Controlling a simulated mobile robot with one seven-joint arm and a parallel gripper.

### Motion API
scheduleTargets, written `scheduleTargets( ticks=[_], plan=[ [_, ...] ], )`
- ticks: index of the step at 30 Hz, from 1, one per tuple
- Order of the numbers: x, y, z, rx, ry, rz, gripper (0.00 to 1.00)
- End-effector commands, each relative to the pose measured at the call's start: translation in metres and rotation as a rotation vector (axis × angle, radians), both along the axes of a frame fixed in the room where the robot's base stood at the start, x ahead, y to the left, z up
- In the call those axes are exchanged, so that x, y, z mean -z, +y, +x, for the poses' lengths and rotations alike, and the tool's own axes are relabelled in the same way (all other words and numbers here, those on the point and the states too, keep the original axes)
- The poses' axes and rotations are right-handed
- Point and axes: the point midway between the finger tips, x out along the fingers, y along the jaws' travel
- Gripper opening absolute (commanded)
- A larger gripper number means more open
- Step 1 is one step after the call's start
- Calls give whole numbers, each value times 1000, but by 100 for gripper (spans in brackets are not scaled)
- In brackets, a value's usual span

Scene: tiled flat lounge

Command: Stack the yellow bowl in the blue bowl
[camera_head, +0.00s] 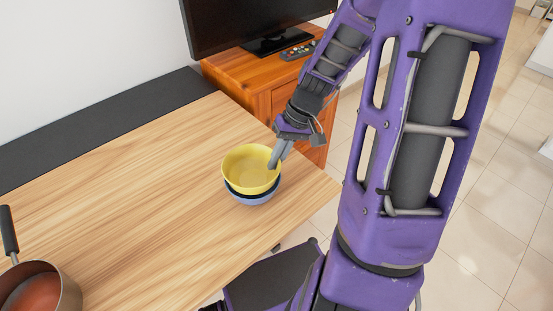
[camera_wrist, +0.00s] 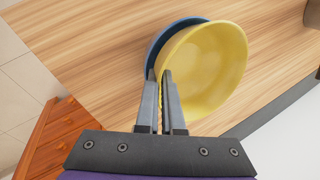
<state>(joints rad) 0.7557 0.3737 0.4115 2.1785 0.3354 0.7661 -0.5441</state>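The yellow bowl (camera_head: 246,170) is upright over the blue bowl (camera_head: 252,200) near the right edge of the wooden table. The blue bowl's rim and lower side show below it. I cannot tell whether the yellow bowl rests in it or hangs just above. My gripper (camera_head: 273,164) reaches down to the yellow bowl's right rim. In the wrist view, my gripper (camera_wrist: 161,76) has its fingers close together with the rim of the yellow bowl (camera_wrist: 213,70) between them. The blue bowl (camera_wrist: 165,38) shows there as a crescent behind it. Its inside is mostly hidden.
The wooden table (camera_head: 130,185) is clear around the bowls. A pot (camera_head: 62,295) with a dark handle stands at the table's front left. A wooden cabinet (camera_head: 235,88) with a television (camera_head: 245,22) and a remote (camera_head: 298,50) stands behind the table.

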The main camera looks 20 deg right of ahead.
Motion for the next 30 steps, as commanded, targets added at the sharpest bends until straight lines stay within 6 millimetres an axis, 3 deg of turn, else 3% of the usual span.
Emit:
scheduleTargets(
  ticks=[13, 19, 26, 30],
  plan=[
    [11, 0, 0, 0, 0, 0, 0],
    [12, 0, 0, 0, 0, -1, 34],
    [12, -1, 0, 1, 1, -2, 34],
    [1, -1, 0, 1, 0, -2, 34]
  ],
)
